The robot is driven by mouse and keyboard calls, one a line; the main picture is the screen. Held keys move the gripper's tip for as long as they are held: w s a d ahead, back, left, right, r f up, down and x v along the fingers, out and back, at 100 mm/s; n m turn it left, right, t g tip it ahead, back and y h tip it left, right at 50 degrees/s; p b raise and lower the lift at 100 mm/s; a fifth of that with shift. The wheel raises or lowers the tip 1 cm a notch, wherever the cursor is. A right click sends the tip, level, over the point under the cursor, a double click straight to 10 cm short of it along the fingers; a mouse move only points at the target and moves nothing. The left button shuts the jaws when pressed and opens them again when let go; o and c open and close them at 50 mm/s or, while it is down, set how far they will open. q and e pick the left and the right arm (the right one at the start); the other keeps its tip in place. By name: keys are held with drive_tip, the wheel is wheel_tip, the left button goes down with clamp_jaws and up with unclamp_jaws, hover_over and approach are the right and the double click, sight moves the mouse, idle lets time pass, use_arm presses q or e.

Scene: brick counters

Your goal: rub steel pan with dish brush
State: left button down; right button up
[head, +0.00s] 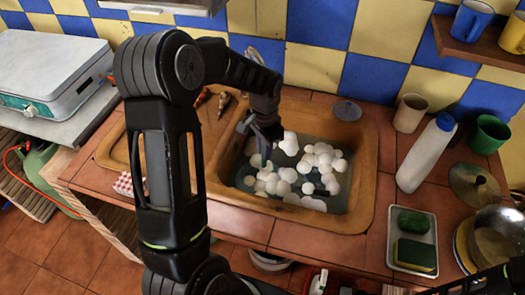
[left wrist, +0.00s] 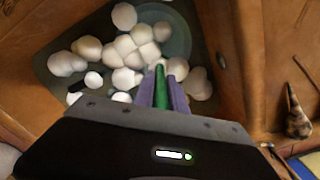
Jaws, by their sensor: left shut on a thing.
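My left gripper (head: 266,146) reaches down into the left part of the sink, among white foam. It also shows in the left wrist view (left wrist: 162,82), with its fingers closed on a slim green handle, which I take to be the dish brush (left wrist: 160,80). The brush head is hidden by foam and fingers. A round, dull teal shape (left wrist: 178,36) lies in the sink under the foam; it may be the steel pan, but I cannot tell for sure. Whether the brush touches it is hidden. My right gripper is out of view.
The brown sink (head: 366,190) holds water and several foam clumps (head: 285,182). To its right stand a white bottle (head: 425,155), a beige cup (head: 409,113), a green cup (head: 489,134), a tray with a sponge (head: 414,254), and a metal bowl (head: 499,238).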

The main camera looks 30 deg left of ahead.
use_arm(q)
wheel_tip(320, 180, up, 4)
drive_tip(key=shift+f+p, duration=0.15)
drive_tip(key=shift+p, duration=0.8)
